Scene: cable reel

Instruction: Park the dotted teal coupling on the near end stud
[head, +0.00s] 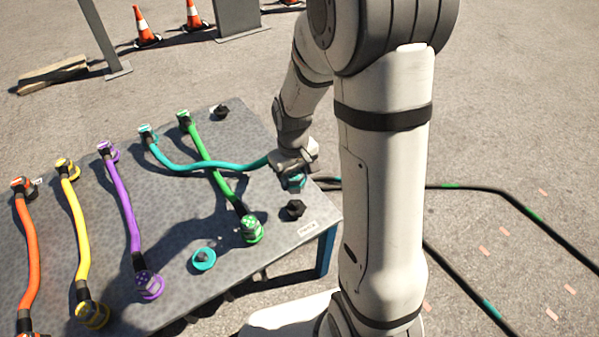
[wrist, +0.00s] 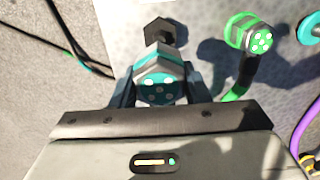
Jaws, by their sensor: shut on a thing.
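My gripper (head: 293,160) is shut on the dotted teal coupling (head: 295,182) above the table's right edge. In the wrist view the coupling (wrist: 160,80) sits between the fingers, its white-dotted face toward the camera. Its teal cable (head: 215,166) crosses over the green cable (head: 219,178) to a fixed teal end (head: 147,134) at the back. The black near end stud (head: 292,208) is bare, just nearer than the coupling in the head view. It also shows in the wrist view (wrist: 159,31), just beyond the coupling, and the two look apart.
The green dotted coupling (head: 251,229) stands left of the near stud, and an empty teal-ringed seat (head: 204,258) lies further left. Purple (head: 131,220), yellow (head: 77,228) and orange (head: 27,258) cables lie on the grey table (head: 180,215). Another black stud (head: 220,111) is at the back.

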